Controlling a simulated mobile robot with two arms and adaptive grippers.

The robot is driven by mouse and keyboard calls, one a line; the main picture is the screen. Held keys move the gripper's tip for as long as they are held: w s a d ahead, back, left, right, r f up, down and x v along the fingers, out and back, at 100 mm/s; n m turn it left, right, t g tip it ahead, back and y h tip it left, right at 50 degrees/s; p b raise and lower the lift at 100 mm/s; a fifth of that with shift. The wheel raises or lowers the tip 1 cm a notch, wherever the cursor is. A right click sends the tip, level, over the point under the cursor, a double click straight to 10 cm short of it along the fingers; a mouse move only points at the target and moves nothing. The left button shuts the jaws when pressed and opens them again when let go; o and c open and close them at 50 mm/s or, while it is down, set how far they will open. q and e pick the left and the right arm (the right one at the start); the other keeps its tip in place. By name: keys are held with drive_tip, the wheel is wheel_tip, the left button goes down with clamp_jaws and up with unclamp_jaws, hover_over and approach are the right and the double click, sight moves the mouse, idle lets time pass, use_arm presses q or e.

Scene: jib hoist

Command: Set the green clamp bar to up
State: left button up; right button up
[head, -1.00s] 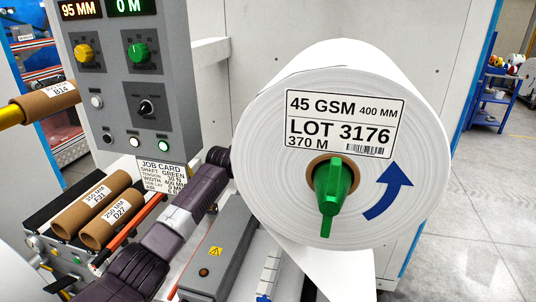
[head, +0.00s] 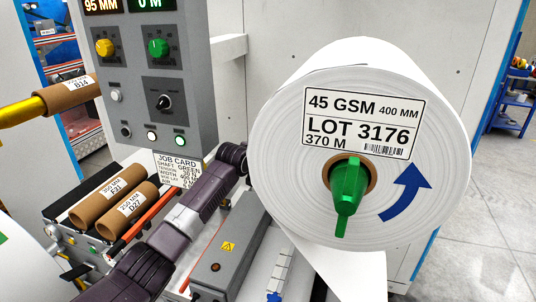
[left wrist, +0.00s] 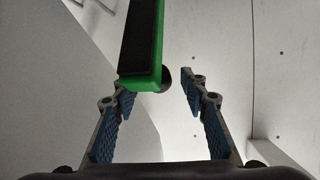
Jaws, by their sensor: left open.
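In the left wrist view a green bar (left wrist: 157,72) with a dark pad along its face comes in from the top. It appears to be the clamp bar. Its lower end is close to the left-hand fingertip, with a dark round part behind it. My left gripper (left wrist: 160,88) is open, with blue finger pads, and nothing is held. I cannot tell whether the bar is between the fingers or beyond them. In the head view my left arm reaches behind the white paper roll (head: 285,150), which hides the gripper and the clamp bar. My right gripper is not in view.
A green tapered shaft end (head: 347,192) sticks out of the roll core. A grey control panel (head: 190,85) with knobs stands left of the roll. Cardboard cores (head: 95,208) lie on a rack at left. A grey box (head: 205,268) sits below my arm.

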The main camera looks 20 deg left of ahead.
use_arm(q)
drive_tip(key=v, duration=1)
drive_tip(key=shift+s+a+f, duration=0.1)
